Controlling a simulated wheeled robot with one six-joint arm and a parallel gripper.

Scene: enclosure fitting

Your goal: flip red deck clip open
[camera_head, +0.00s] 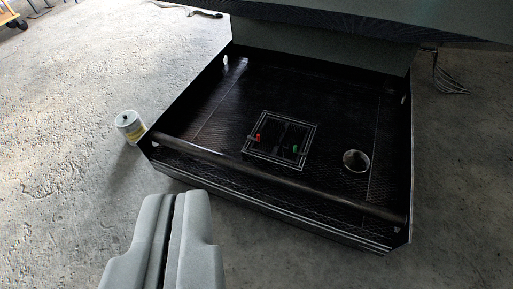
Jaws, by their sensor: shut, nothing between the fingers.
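The red deck clip (258,137) is a small red piece at the left side of a square panel (279,160) with a pale outline, set in the dark deck floor. A small green piece (295,149) sits at the panel's right side. My gripper (181,196) is at the lower left of the view, its two grey fingers together and empty. It is apart from the clip, which appears farther off, up and to the right. The clip is too small to tell whether it is open or shut.
A dark tray-like enclosure (210,110) with raised side walls surrounds the panel. A round bar (330,199) crosses its near side. A round opening or cup (356,161) lies right of the panel. A can (130,125) stands outside at left. A large slab (380,18) overhangs the back.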

